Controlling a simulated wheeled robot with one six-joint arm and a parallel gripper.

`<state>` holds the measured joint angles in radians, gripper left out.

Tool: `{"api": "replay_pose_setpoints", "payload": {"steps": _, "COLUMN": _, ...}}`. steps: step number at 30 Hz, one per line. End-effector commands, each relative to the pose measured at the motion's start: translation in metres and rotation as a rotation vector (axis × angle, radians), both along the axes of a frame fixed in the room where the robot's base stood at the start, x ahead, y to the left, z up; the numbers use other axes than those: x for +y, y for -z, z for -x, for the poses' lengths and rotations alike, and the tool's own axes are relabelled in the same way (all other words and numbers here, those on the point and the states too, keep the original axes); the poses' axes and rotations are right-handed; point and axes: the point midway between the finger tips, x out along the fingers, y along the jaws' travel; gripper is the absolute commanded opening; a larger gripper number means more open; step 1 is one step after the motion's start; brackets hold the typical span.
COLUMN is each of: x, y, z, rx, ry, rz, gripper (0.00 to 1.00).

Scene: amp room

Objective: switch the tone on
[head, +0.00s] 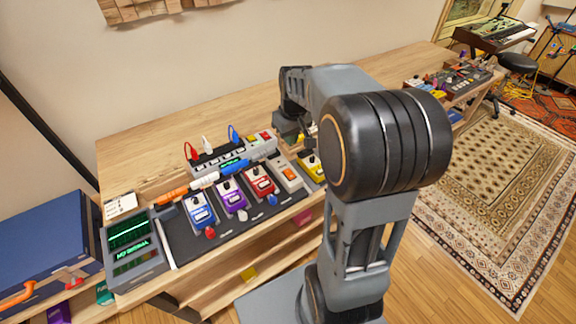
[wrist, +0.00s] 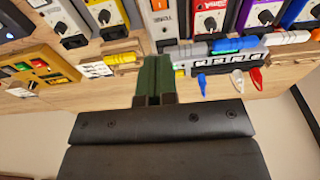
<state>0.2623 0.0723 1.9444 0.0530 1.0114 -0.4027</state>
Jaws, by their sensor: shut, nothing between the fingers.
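My gripper (wrist: 153,62) shows its green fingers shut and empty in the wrist view, over the wooden bench behind the pedal row. In the head view its end is mostly hidden behind my arm. The pedal row holds a blue pedal (head: 198,210), a purple pedal (head: 232,196), a red pedal (head: 260,182) and a white pedal with an orange part (head: 289,176). The white-and-orange pedal (wrist: 162,18) is just beyond the fingertips in the wrist view. A screen unit (head: 130,232) shows green text that seems to read "NO SIGNAL". I cannot read which control is labelled tone.
A grey strip (wrist: 222,52) with coloured plugs and a green display lies right of the fingers. A yellow box with coloured buttons (wrist: 38,72) and a yellow marker (wrist: 122,58) lie left. Bare wood (head: 130,155) is free behind the pedals.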

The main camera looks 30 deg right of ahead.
Motion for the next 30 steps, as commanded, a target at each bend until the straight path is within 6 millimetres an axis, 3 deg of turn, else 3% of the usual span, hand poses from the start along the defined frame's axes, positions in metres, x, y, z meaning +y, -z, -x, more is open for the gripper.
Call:
{"api": "replay_pose_setpoints", "payload": {"steps": 5, "x": 0.000, "y": 0.013, "z": -0.001, "rx": 0.004, "ry": 0.000, "rz": -0.001, "gripper": 0.00}}
{"api": "replay_pose_setpoints", "payload": {"steps": 21, "x": 0.002, "y": 0.106, "z": -0.012, "rx": 0.004, "ry": 0.000, "rz": -0.001, "gripper": 0.00}}
{"api": "replay_pose_setpoints", "payload": {"steps": 30, "x": 0.002, "y": 0.134, "z": -0.016, "rx": 0.002, "ry": 0.000, "rz": -0.001, "gripper": 0.00}}
